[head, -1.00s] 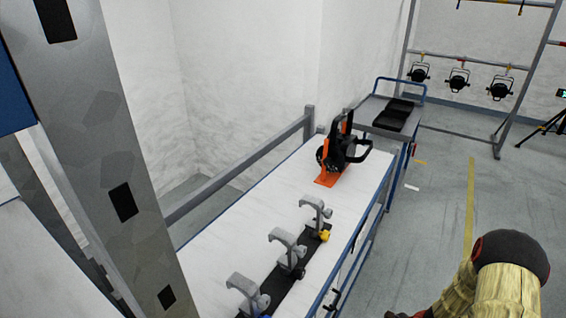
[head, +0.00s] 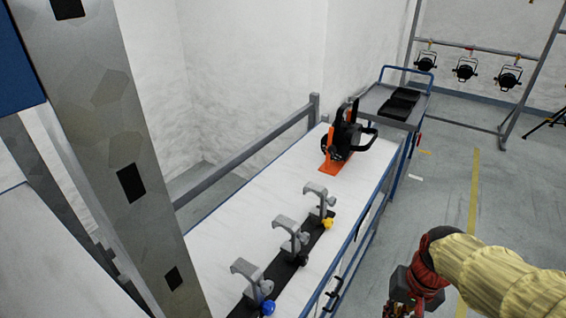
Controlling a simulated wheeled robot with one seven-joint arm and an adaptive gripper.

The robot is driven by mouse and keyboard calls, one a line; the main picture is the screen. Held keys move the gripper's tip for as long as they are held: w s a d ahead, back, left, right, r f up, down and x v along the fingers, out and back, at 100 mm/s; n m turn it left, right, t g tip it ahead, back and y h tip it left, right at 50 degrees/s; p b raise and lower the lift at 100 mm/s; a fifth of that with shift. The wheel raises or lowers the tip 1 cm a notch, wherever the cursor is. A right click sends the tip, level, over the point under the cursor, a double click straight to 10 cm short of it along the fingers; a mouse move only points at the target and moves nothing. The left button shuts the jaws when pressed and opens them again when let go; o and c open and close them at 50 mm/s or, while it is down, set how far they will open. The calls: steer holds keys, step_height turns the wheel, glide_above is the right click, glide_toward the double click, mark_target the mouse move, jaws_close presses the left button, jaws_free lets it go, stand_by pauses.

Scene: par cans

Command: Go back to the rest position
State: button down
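My arm shows at the lower right of the head view, with a pale yellow cover and a dark, red-edged joint. My gripper (head: 403,298) hangs at its end, low in the picture, to the right of the white-topped bench (head: 255,207) and over the floor. Its fingers are too small and cut off by the lower edge to show whether they are open or shut. I cannot see anything held in it.
On the bench, several grey clamps (head: 292,232) stand on a black strip, and a black par can (head: 345,138) sits on an orange base. A cart (head: 372,103) with black trays stands behind. Lamps hang from a rack (head: 466,47). The floor right of the bench is clear.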

steer(key=s+a+r+n+t, duration=0.1)
steer(key=a+r+n+t, duration=0.1)
steer(key=r, duration=0.4)
steer(key=s+a+r+n+t+h, duration=0.1)
steer(key=s+a+r+n+t, duration=0.1)
steer(key=r, duration=0.5)
steer(key=shift+s+a+r+t, duration=0.15)
steer(key=shift+a+r+t, duration=0.15)
steer(key=shift+a+t, duration=0.4)
steer(key=shift+a, duration=0.15)
